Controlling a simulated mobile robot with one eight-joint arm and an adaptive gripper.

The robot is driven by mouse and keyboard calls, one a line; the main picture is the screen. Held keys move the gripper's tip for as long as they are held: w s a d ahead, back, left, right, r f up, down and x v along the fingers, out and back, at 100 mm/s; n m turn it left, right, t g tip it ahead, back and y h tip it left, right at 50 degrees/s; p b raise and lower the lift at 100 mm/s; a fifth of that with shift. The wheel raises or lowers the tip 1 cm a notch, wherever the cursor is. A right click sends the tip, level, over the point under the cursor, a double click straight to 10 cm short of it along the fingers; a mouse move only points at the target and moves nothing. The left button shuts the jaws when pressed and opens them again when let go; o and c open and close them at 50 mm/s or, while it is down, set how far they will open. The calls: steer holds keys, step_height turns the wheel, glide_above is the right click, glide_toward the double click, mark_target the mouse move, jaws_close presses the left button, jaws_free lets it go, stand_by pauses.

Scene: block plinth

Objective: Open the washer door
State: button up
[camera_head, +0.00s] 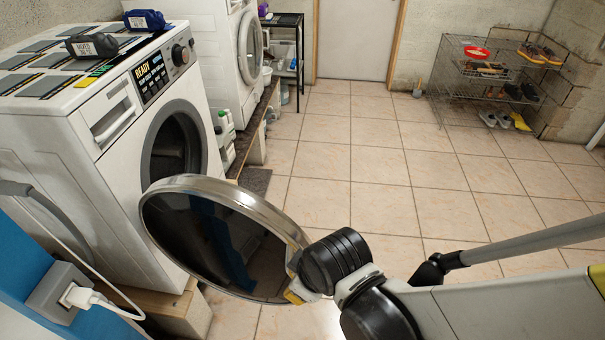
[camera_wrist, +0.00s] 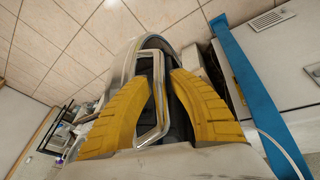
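The white washer (camera_head: 130,150) stands at the left. Its round door (camera_head: 215,235), with a chrome rim and dark glass, is swung wide open, away from the drum opening (camera_head: 175,145). My gripper (camera_head: 290,268) is at the door's right edge, low in the head view. In the wrist view, the yellow fingers of my gripper (camera_wrist: 162,75) stand apart on either side of a chrome-edged part of the door (camera_wrist: 150,95). A dark gap shows beside the right finger. Firm contact is not clear.
A blue panel (camera_head: 35,270) with a plugged-in white cable is near at the lower left. A second washer (camera_head: 225,50) stands behind. A wire shoe rack (camera_head: 490,80) is at the back right. The tiled floor (camera_head: 390,170) between is clear.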

stand_by(0.3)
steer(key=v, duration=1.2)
steer(key=shift+f, duration=0.1)
stand_by(0.4)
